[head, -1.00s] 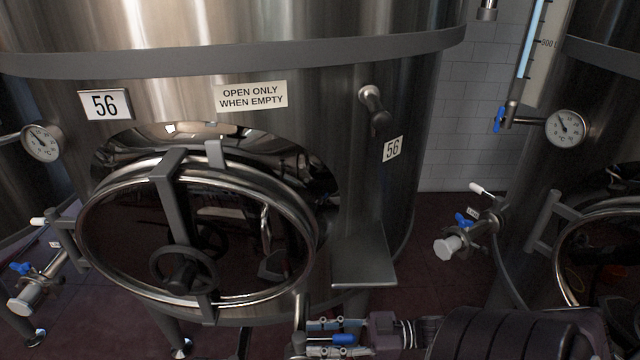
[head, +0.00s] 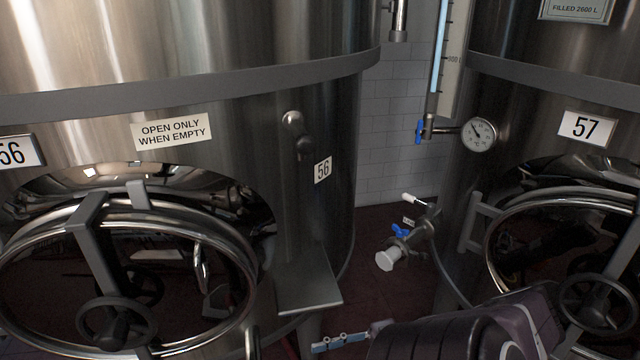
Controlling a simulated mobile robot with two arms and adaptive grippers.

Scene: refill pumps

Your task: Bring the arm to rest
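My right arm comes in from the lower right. Its gripper (head: 340,343) is at the bottom edge of the head view, below the small steel shelf of tank 56. Only a narrow grey-blue part of the fingers shows, so I cannot tell whether they are open or shut. I see nothing held in it. My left gripper is out of view.
Tank 56 (head: 90,135) fills the left, with its round door and a steel shelf (head: 308,285) sticking out. Tank 57 (head: 530,90) stands at right with a gauge (head: 478,134). Between them are a blue-handled valve (head: 392,252) and dark floor.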

